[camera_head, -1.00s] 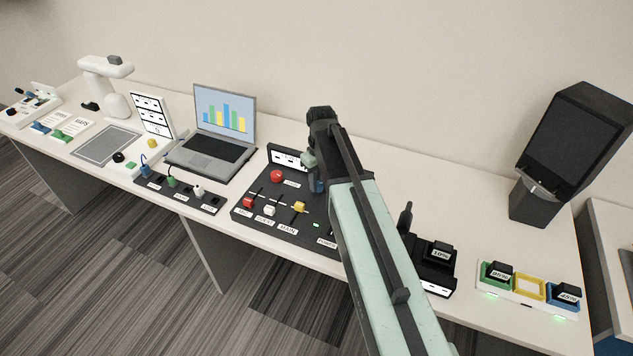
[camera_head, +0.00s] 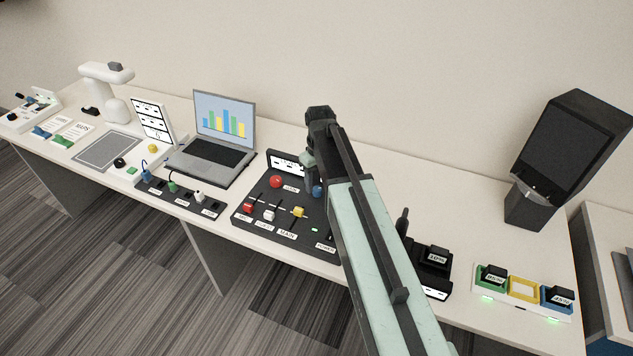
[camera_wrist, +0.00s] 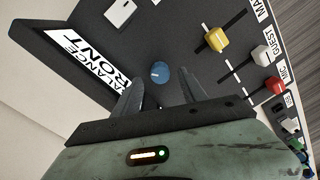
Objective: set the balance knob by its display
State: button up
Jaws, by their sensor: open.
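The balance knob is a round blue knob (camera_wrist: 160,72) with a pale pointer line on top. It stands on the black control panel (camera_head: 262,216). In the head view the blue knob (camera_head: 317,191) is partly hidden by my arm. The display (camera_wrist: 82,60) reads "BALANCE" and "FRONT", its edges partly cut off in the wrist view; in the head view the display (camera_head: 284,162) is partly covered. My gripper (camera_wrist: 153,97) is open, its two dark fingers pointing at the knob, one on each side just short of it. Nothing is between the fingers.
On the same panel are a red button (camera_head: 276,181), and red, white and yellow slider caps (camera_wrist: 217,39) close to the knob. A laptop (camera_head: 215,145) stands to the left. A black charger-like unit (camera_head: 432,272) and a tray of coloured slots (camera_head: 522,290) are to the right.

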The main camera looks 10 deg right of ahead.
aim_at(317, 189)
notch_tip(317, 189, up, 6)
jog(key=p, duration=0.4)
jog(key=shift+f, duration=0.2)
jog(key=shift+f, duration=0.15)
jog(key=shift+s+a, duration=0.1)
jog(key=shift+s, duration=0.05)
jog(key=s+m, duration=0.5)
jog(key=s, duration=0.9)
jog(key=shift+s+a, duration=0.25)
jog(key=shift+s, duration=0.1)
